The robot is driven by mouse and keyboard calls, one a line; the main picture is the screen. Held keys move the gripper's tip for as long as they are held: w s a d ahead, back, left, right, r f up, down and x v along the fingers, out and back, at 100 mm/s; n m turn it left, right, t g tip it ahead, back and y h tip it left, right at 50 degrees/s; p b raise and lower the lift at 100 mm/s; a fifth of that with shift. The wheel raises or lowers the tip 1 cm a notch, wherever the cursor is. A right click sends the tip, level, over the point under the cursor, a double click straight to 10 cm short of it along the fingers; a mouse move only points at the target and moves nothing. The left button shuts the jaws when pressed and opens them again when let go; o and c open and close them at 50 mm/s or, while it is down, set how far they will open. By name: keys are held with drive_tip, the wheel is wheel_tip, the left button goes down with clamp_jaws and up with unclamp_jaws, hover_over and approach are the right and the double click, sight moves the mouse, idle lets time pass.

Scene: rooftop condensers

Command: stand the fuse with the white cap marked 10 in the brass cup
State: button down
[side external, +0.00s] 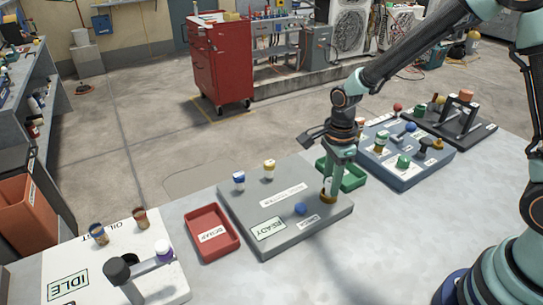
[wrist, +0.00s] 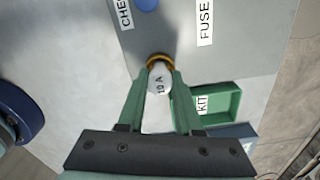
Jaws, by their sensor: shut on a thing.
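The fuse with the white cap (wrist: 159,82), marked 10 A, is between the two fingers of my gripper (wrist: 160,85) in the wrist view. My gripper (side external: 331,187) is shut on it, pointing down over the right part of the grey board (side external: 250,222). The brass cup (side external: 327,198) is directly under the fingertips; its rim (wrist: 158,58) shows just beyond the white cap in the wrist view. The fuse's lower end is hidden, so I cannot tell how far it is inside the cup.
Two other fuses, one blue-topped (side external: 239,178) and one yellow-topped (side external: 269,166), stand at the board's back left. A blue knob (side external: 300,209) is left of the cup. A green tray (side external: 355,178) is close behind my gripper; a red tray (side external: 212,234) is at left.

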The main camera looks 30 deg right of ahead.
drive_tip(key=c, duration=0.5)
unclamp_jaws()
wheel_tip(320, 180, up, 12)
drive_tip(key=s+d+r+n+t, duration=0.2)
drive_tip(key=s+r+n, duration=0.1)
drive_tip(key=n, duration=0.7)
drive_tip(key=s+d+r+n+t, duration=0.3)
drive_tip(key=s+n, duration=0.3)
drive_tip(key=n, duration=0.5)
drive_tip(key=shift+s+r+t, duration=0.25)
drive_tip(key=shift+r+t, duration=0.05)
drive_tip(key=shift+r, duration=0.45)
